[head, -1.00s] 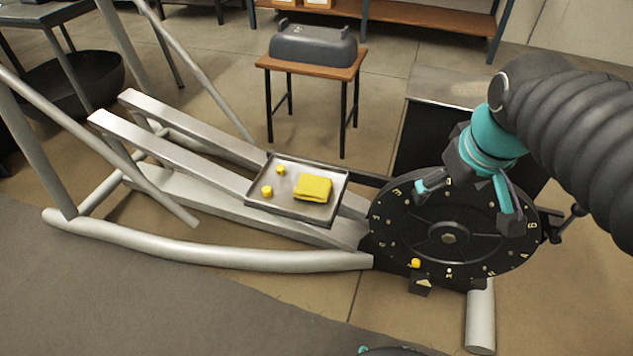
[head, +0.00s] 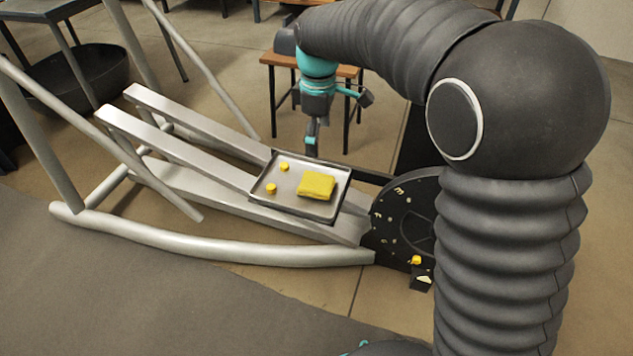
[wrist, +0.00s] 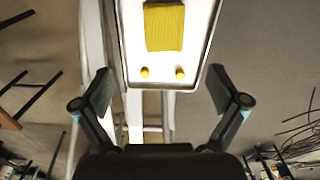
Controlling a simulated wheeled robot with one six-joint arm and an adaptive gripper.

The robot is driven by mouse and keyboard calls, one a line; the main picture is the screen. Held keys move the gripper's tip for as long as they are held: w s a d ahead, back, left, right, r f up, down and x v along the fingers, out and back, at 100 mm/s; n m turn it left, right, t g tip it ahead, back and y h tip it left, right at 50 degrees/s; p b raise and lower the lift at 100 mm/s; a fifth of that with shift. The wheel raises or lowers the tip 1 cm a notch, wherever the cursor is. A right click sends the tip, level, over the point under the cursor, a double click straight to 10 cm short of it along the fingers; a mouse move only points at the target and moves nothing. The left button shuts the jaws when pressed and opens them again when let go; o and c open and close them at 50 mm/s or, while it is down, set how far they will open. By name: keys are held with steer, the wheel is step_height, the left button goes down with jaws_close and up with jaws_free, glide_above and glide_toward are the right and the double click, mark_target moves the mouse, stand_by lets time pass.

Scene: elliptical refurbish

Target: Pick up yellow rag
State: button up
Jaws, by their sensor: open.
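The yellow rag (head: 317,186) lies folded on a shallow metal tray (head: 262,196), on its right half. The tray rests on the rails of the elliptical machine. My gripper (head: 330,138) points down near the tray's far edge, apart from the rag. In the wrist view my gripper (wrist: 162,92) is open and empty. The rag (wrist: 164,27) shows there at the top, ahead of the fingers and roughly centred between them. The wrist view also shows the tray (wrist: 131,62).
Two small yellow pieces (head: 271,188) lie on the tray's left side. A wooden-topped stool (head: 347,71) stands behind. The black dial wheel (head: 401,214) at right is partly hidden by my arm. Silver frame bars (head: 157,116) slope up at left.

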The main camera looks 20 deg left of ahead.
glide_above(317, 181)
steer(key=f, duration=0.8)
steer(key=shift+w, duration=0.25)
steer(key=shift+s+f+b, duration=0.2)
steer(key=shift+f+b, duration=0.1)
steer(key=shift+f, duration=2.3)
steer(key=c, duration=1.1)
